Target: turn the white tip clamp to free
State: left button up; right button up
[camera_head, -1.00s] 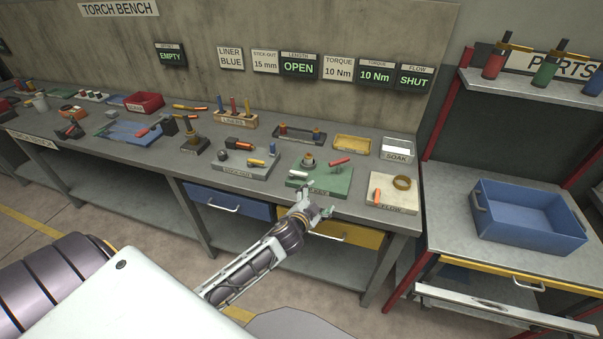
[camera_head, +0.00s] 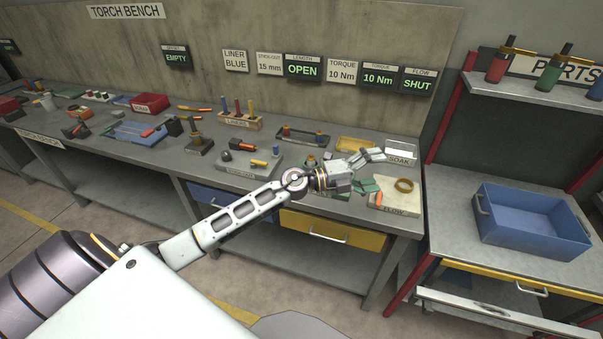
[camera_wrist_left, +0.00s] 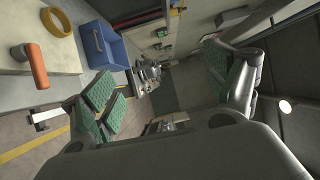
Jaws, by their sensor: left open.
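The green fixture (camera_head: 318,193) stands on the bench behind my left forearm and wrist. Only slivers of it and the top of its brown post (camera_head: 311,160) show. The white tip clamp is hidden behind my left arm in the head view and does not show in the wrist view. My left gripper (camera_head: 379,169) is open and empty, above the bench to the right of the fixture, fingers pointing right. In the left wrist view its green-padded fingers (camera_wrist_left: 165,90) stand wide apart with nothing between them. My right gripper is not in view.
The FLOW plate (camera_head: 388,203) with an orange handle (camera_head: 379,199) and a yellow ring (camera_head: 404,185) lies close to the gripper. The SOAK box (camera_head: 401,146) is behind it. A blue bin (camera_head: 530,222) stands on the right table. The LENGTH display (camera_head: 303,69) reads OPEN.

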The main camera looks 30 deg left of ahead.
pick_arm(q)
jog(key=s+a+f+m+g+y, duration=0.1)
jog(key=a+f+m+g+y, duration=0.5)
jog(key=a+m+g, duration=0.1)
jog(key=a+r+n+g+y, duration=0.1)
jog(key=a+r+y, duration=0.2)
jog(key=a+y, duration=0.6)
jog(key=a, duration=0.9)
jog(key=shift+s, duration=0.2)
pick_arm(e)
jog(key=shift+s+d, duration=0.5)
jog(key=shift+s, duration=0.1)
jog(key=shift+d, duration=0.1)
pick_arm(q)
jog(key=p+x, duration=0.3)
jog(key=x, duration=1)
jog(key=shift+w+f, duration=0.25)
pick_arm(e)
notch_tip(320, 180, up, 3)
